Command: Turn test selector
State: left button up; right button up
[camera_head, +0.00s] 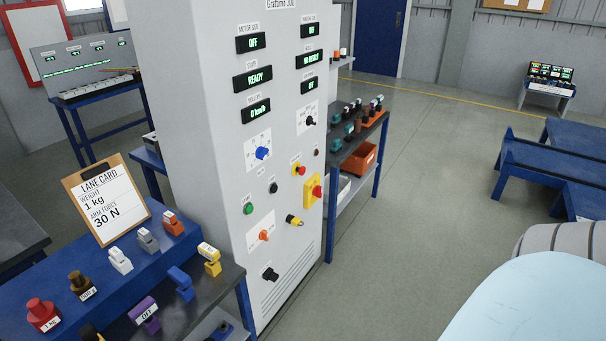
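A tall grey control cabinet (190,120) stands in the middle, its panel facing right of me. The panel has a blue rotary knob (262,153) on a white dial plate, a black knob (310,120) on another plate and an orange knob (264,236) on a third. The labels are too small to read, so I cannot tell which is the test selector. Lit displays read OFF, READY (252,78) and 0 km/h on the left column. Neither of my grippers is in view.
A bench (222,296) with several coloured blocks and a lane card (106,198) stands at the front left. A red-and-yellow switch (314,190) and green button (248,208) sit on the panel. A shelf (364,142) stands behind the cabinet.

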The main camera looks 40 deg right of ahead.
aim_at(309, 120)
jog(key=z, duration=1.15)
